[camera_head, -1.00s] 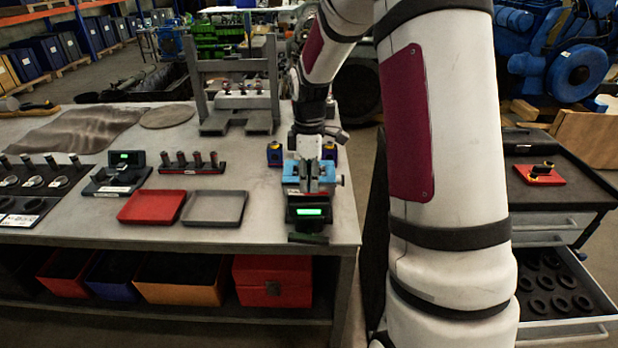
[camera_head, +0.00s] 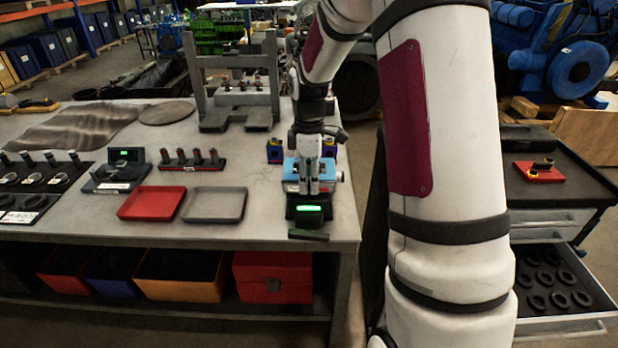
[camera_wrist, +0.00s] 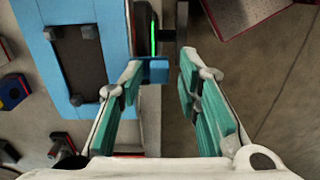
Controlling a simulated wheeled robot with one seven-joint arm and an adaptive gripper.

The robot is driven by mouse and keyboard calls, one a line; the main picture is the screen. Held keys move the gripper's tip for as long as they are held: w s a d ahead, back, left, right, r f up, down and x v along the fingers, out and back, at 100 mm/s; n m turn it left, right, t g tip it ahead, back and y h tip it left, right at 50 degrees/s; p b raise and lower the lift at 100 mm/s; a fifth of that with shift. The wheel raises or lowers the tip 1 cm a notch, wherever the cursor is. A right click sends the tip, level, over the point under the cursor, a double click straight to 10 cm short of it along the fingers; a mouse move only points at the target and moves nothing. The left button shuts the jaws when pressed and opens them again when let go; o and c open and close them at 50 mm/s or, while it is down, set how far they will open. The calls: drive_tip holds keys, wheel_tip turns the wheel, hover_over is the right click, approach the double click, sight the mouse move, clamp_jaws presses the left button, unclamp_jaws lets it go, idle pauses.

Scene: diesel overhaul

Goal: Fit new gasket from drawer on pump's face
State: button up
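The blue unit (camera_head: 289,171), which I take to be the pump, stands at the front right of the bench, behind a green-lit display (camera_head: 309,212). In the wrist view, its blue body (camera_wrist: 115,70) with a dark rectangular recess lies left of my gripper (camera_wrist: 160,72). The teal-padded fingers are apart, with no gasket visible between them. A small blue block (camera_wrist: 154,70) is beside the left fingertip; contact is unclear. In the head view my gripper (camera_head: 309,188) points down at the unit and partly hides it. Several black ring gaskets (camera_head: 559,298) lie in the open drawer (camera_head: 600,302) at lower right.
A red tray (camera_head: 151,203) and a grey tray (camera_head: 215,205) lie left of the pump. A press-like frame (camera_head: 190,75) stands behind. A red plate (camera_head: 522,174) with a yellow-black part sits on the drawer cabinet. My arm blocks the view between bench and cabinet.

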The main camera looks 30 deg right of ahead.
drive_tip(key=shift+r, duration=0.15)
wheel_tip(320, 180, up, 12)
idle(0.7)
drive_tip(key=shift+a, duration=0.1)
